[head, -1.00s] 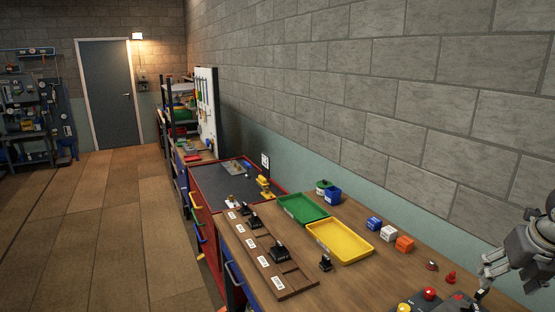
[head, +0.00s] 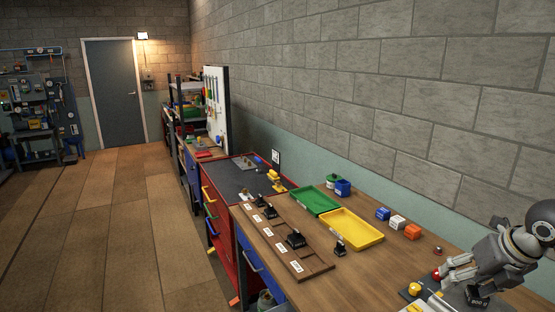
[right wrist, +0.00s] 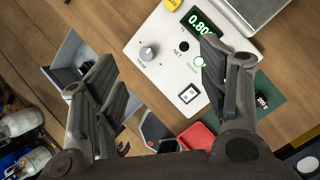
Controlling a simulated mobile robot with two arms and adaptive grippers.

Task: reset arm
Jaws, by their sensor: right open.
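My right gripper (head: 446,273) is at the lower right of the head view, above the right part of the workbench (head: 375,268). In the right wrist view its two fingers (right wrist: 160,65) are spread apart with nothing between them. Beyond them in that view lies a white scale panel (right wrist: 160,50) with a lit green display (right wrist: 203,24) that starts with 0.80, a knob and buttons. A black weight (right wrist: 262,102) marked 500 g is beside the right finger, apart from the jaws. My left gripper is not in view.
A block wall (head: 400,90) runs behind. The wooden floor at left (head: 120,220) is clear.

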